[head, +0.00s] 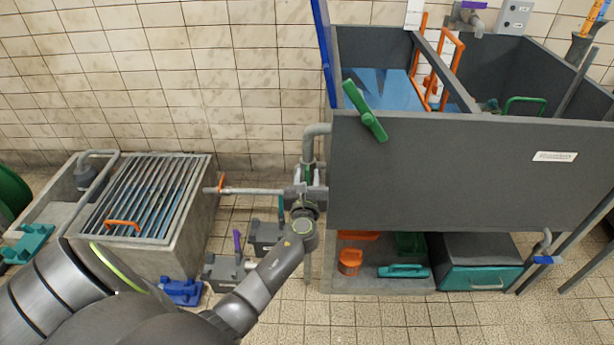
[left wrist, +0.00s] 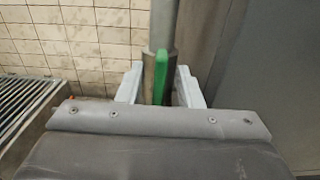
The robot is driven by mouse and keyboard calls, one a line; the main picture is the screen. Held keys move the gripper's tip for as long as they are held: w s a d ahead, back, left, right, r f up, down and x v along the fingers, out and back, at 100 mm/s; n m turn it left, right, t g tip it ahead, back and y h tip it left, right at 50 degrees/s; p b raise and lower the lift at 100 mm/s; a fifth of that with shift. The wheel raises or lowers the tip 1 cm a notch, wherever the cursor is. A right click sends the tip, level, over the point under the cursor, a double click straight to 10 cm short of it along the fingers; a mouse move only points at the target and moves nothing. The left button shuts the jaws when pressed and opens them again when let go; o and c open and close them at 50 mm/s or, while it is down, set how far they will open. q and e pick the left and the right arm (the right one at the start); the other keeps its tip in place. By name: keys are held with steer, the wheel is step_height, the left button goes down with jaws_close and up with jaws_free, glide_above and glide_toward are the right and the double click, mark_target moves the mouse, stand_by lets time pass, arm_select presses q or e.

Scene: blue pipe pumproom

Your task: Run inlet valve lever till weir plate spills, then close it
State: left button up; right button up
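A green lever (left wrist: 160,76) on the vertical grey inlet pipe (head: 309,145) stands upright in the left wrist view. It also shows as a small green strip in the head view (head: 309,172). My left gripper (head: 306,190) is at this lever, left of the tank. In the left wrist view its two pale fingers (left wrist: 158,86) stand on either side of the lever, with gaps visible, so it looks open. The grey tank (head: 450,170) holds blue water (head: 385,85) in its left compartment. A grey divider (head: 445,70), perhaps the weir plate, crosses it. My right gripper is out of view.
A green handle (head: 367,112) sits on the tank's front rim. A barred grate (head: 145,198) covers a concrete pit at left. A teal box (head: 480,277) and an orange pot (head: 349,262) are under the tank. Tiled floor at front centre (head: 370,318) is clear.

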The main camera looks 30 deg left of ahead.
arm_select(q)
steer(key=shift+w+a, duration=0.25)
steer(key=shift+w, duration=0.1)
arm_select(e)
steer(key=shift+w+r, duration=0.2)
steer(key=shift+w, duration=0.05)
arm_select(q)
steer(key=shift+c, duration=0.3)
jaws_close()
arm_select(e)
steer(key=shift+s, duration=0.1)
